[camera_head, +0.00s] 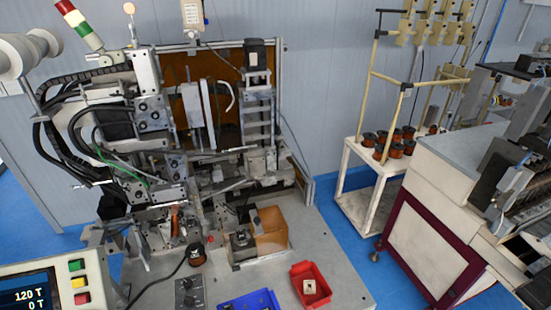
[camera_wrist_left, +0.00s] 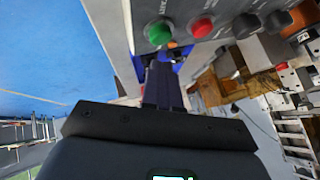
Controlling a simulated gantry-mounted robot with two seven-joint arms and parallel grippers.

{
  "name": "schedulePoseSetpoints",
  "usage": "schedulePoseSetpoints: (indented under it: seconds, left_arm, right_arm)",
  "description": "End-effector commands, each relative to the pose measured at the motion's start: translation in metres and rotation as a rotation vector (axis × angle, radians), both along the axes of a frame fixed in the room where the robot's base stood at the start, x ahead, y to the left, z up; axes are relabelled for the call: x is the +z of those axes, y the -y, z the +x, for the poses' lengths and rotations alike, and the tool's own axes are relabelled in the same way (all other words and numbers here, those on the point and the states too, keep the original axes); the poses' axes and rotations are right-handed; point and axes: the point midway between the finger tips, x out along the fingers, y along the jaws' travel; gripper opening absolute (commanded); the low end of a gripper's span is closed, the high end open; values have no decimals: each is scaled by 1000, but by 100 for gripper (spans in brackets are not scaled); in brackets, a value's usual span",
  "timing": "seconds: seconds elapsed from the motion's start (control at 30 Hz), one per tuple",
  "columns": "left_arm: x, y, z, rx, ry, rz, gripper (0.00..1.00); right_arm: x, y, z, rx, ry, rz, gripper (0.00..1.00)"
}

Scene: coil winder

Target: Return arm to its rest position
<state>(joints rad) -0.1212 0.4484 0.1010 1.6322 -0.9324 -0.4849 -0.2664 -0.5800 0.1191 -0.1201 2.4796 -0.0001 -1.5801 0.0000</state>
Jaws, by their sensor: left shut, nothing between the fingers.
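My left gripper (camera_wrist_left: 165,88) shows only in the left wrist view. Its dark fingers are together with nothing between them. They point toward a grey control panel with a green button (camera_wrist_left: 159,33), a red button (camera_wrist_left: 202,27) and dark knobs (camera_wrist_left: 246,26). The fingertips appear just below the green button in the picture; whether they touch anything I cannot tell. Neither arm is clearly visible in the head view, and my right gripper is not in view. The coil winder (camera_head: 150,140) stands at the left of the head view.
On the winder's table are a small control box (camera_head: 188,292), a red tray (camera_head: 318,272) holding a small part, and a blue tray (camera_head: 232,307). A display (camera_head: 28,296) reads 120 T and 0 T. A white cart (camera_head: 352,198) with several copper spools stands right. Blue floor separates the machines.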

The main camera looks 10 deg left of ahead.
Motion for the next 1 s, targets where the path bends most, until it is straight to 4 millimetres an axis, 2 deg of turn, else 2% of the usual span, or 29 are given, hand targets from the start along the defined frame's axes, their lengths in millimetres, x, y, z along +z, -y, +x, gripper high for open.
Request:
schedulePoseSetpoints:
  seconds: [0.03,0.13,0.2,0.3,0.37,0.5,0.6,0.7,0.8,1.0]
  left_arm:
    - [-4,23,-21,-10,-19,-29,0]
    - [-1,73,-60,28,-41,-61,0]
    - [15,99,-83,124,-67,-61,0]
    - [49,115,-106,320,-124,-64,0]
    - [73,117,-120,455,-171,-74,0]
    - [121,105,-143,734,-286,-115,0]
    - [143,95,-154,872,-354,-136,0]
    - [149,86,-166,962,-420,-137,0]
    - [145,81,-176,1012,-475,-123,0]
    - [143,80,-180,1031,-498,-115,0]
  right_arm:
    - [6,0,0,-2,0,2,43]
    - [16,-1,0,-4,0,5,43]
    - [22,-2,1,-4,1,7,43]
    - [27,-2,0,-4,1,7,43]
    - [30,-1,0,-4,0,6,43]
    - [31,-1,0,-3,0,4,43]
    - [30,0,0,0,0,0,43]
    - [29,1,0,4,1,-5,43]
    - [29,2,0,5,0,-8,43]
    - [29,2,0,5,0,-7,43]
